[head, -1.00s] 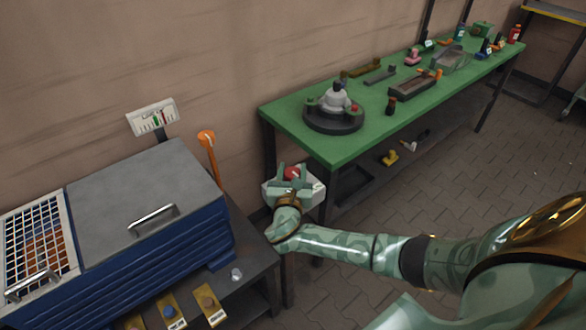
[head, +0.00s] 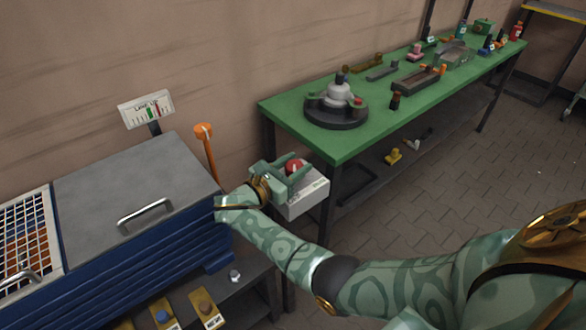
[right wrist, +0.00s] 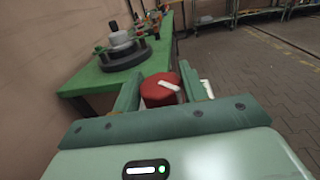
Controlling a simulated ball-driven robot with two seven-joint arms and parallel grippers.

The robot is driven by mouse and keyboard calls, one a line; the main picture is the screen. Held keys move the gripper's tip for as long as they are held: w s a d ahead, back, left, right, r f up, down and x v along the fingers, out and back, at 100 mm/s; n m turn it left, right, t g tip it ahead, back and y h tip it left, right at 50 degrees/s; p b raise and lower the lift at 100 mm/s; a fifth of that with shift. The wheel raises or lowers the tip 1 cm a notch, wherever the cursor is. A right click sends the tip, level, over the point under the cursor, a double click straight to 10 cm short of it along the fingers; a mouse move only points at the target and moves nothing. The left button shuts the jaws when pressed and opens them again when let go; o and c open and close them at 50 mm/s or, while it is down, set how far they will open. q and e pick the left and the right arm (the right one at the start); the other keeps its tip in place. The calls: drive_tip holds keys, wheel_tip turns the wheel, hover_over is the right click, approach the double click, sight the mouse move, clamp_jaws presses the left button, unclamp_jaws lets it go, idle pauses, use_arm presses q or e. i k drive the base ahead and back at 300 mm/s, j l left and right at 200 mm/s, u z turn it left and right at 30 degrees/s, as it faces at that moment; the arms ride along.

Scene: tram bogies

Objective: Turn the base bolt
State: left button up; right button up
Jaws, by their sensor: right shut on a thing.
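My right gripper (head: 292,172) is shut on a red knob (head: 294,165) on a pale grey box (head: 304,197) in front of the green bench. In the right wrist view, the round red knob (right wrist: 159,90) with a white pointer bar sits between the two green fingers (right wrist: 160,92). On the near end of the bench stands a round dark fixture (head: 336,118) with a grey domed centre (head: 339,96) and a dark stub on top. I cannot tell which part is the base bolt. My left gripper is not in view.
The green bench (head: 290,115) holds several small parts.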

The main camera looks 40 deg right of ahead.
sight(234, 276)
drive_tip(key=j, duration=1.35)
